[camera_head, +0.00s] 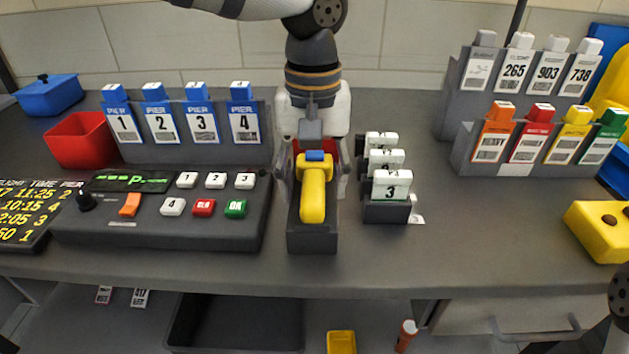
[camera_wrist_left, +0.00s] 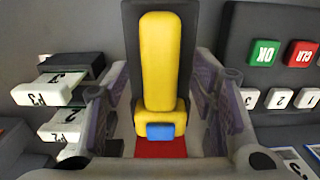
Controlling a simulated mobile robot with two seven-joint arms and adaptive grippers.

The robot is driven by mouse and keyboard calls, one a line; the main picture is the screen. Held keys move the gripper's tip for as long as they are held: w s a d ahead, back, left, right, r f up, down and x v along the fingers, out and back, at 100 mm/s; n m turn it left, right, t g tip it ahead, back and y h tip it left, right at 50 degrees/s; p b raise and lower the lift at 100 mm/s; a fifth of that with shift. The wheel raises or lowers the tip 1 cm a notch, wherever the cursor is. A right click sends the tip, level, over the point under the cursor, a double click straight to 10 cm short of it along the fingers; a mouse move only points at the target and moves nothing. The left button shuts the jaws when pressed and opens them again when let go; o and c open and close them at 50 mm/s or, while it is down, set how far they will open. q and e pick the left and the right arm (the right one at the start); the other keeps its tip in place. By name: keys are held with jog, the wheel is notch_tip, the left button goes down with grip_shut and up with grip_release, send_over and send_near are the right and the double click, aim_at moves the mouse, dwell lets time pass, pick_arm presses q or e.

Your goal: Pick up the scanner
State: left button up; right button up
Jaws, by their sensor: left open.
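The yellow scanner (camera_head: 313,196) with a blue button (camera_wrist_left: 160,131) lies in a dark grey cradle (camera_head: 312,241) at the middle of the counter. It also shows in the left wrist view (camera_wrist_left: 158,65), with a red patch beside its head. My left gripper (camera_head: 312,180) comes down from above, with its fingers on either side of the scanner. In the left wrist view, the fingers (camera_wrist_left: 166,100) are spread, with gaps between them and the scanner. My right gripper is not in view.
A keypad console (camera_head: 160,222) stands close to the left of the cradle. A holder with numbered white stamps (camera_head: 388,187) stands close to its right. Tag racks (camera_head: 185,143) stand behind.

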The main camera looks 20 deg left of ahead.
aim_at(312, 186)
pick_arm(q)
grip_shut()
jog(key=shift+r, duration=0.1)
jog(key=shift+r, duration=0.3)
jog(key=r, duration=0.3)
jog(key=shift+s+r+p, duration=0.2)
jog(key=shift+r+p, duration=0.1)
jog(key=shift+p, duration=0.05)
jog(key=s+r+p, duration=0.3)
jog(key=s+r, duration=0.5)
jog(key=s, duration=0.5)
jog(key=shift+s+a+r+p, duration=0.3)
jog(key=shift+a+r, duration=0.05)
jog(key=shift+a, duration=0.1)
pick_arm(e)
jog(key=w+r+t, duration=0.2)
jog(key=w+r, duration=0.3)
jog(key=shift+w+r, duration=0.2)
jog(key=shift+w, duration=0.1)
